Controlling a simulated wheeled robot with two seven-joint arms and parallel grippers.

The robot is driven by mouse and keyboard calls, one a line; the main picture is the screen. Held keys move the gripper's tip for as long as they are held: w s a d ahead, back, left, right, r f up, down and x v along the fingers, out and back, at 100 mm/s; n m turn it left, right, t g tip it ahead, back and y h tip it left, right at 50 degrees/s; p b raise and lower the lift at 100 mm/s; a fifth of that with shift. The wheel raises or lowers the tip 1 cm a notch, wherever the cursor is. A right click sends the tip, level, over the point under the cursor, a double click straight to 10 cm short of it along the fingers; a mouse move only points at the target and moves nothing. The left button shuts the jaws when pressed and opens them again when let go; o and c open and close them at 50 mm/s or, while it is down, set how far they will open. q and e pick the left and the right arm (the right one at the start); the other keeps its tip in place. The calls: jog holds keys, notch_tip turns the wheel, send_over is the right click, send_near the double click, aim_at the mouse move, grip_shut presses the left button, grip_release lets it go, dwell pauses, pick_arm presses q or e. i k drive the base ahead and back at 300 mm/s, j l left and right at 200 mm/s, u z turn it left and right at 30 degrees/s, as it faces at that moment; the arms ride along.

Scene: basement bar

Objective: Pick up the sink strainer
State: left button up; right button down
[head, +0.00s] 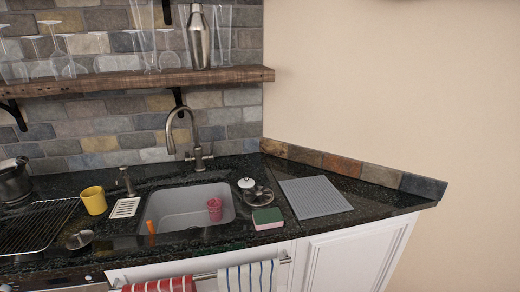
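A round dark metal piece (258,196) lies on the black counter just right of the sink, behind the sponge. It looks like a sink strainer. A second small round metal dish (79,240) sits at the counter's front left, near the stove grate; it is too small to tell if this is a strainer instead. The sink (185,200) holds a red cup (215,209) and an orange-handled item (151,227). Neither of my grippers shows in the head view.
A white-topped round item (246,183), green sponge (267,218) and grey drying mat (315,197) are close by. The faucet (186,135) stands behind the sink. A yellow mug (94,200) is left. Towels (249,277) hang in front; a shelf (135,82) with glassware overhangs.

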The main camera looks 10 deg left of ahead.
aim_at(79, 239)
jog(key=u, duration=1.85)
jog(key=i+j+z, duration=0.45)
jog(key=i, duration=0.15)
jog(key=i+j+z, duration=0.5)
jog(key=j, duration=0.2)
